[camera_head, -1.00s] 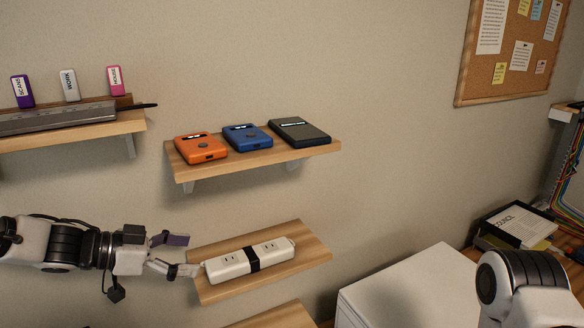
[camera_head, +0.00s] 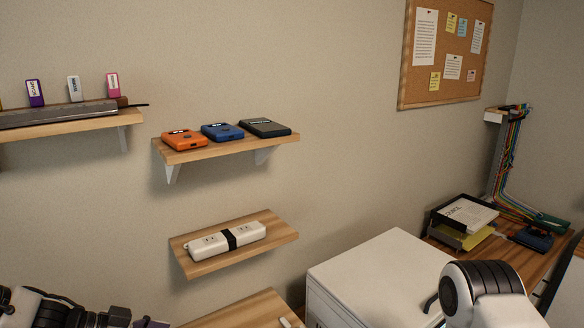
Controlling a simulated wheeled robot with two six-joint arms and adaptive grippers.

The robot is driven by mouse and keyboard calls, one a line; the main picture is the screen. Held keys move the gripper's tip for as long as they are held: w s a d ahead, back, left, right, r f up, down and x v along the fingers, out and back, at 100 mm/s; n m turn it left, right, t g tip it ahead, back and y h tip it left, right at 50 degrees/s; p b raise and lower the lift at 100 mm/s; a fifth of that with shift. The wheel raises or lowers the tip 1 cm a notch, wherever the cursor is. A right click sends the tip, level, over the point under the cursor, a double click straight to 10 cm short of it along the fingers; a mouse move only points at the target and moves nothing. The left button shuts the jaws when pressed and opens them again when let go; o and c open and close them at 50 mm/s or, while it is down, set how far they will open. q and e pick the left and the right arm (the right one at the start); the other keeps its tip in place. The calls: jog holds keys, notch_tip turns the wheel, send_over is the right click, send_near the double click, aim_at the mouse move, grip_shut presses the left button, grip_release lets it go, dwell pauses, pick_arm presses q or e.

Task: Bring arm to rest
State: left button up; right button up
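My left arm comes in low at the left edge. Only part of my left gripper (camera_head: 150,323) shows at the bottom of the view, below and left of the lower shelf. Its fingertips are cut off by the frame edge, so its opening cannot be judged. My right arm shows as a white and black link at the lower right. My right gripper is out of view. A white power strip (camera_head: 208,245) with a black band lies on the lower wooden shelf (camera_head: 262,241), apart from my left gripper.
A shelf (camera_head: 222,150) above holds an orange (camera_head: 184,140), a blue (camera_head: 222,132) and a dark box (camera_head: 265,127). The upper left shelf (camera_head: 80,127) bears a grey bar and upright tags. A white cabinet (camera_head: 375,270) stands at lower right, beside a desk with a paper tray (camera_head: 465,220).

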pick_arm(q)
jog(key=s+d+f+n+g+y+b, duration=0.1)
jog(key=s+d+f+n+b, duration=0.1)
jog(key=s+f, duration=0.5)
jog(key=s+d+f+n+g+y+b, duration=0.1)
jog(key=s+d+f+n+g+b, duration=0.15)
jog(key=f, duration=0.85)
jog(key=s+d+f+n+g+y+b, duration=0.1)
jog(key=s+d+f+n, duration=0.15)
jog(key=s+f, duration=0.5)
jog(key=s+a+f+n+y+b, duration=0.1)
jog(key=s+f+n+y, duration=0.2)
jog(key=s+f, duration=0.45)
jog(key=s+a+f+n+y, duration=0.1)
jog(key=a+y, duration=0.2)
jog(key=a, duration=0.4)
jog(key=shift+s+f+n+y, duration=0.25)
jog(key=shift+s+n+y, duration=0.05)
jog(key=shift+n+y, duration=0.1)
jog(key=shift+d+g, duration=0.1)
jog(key=shift+g, duration=0.15)
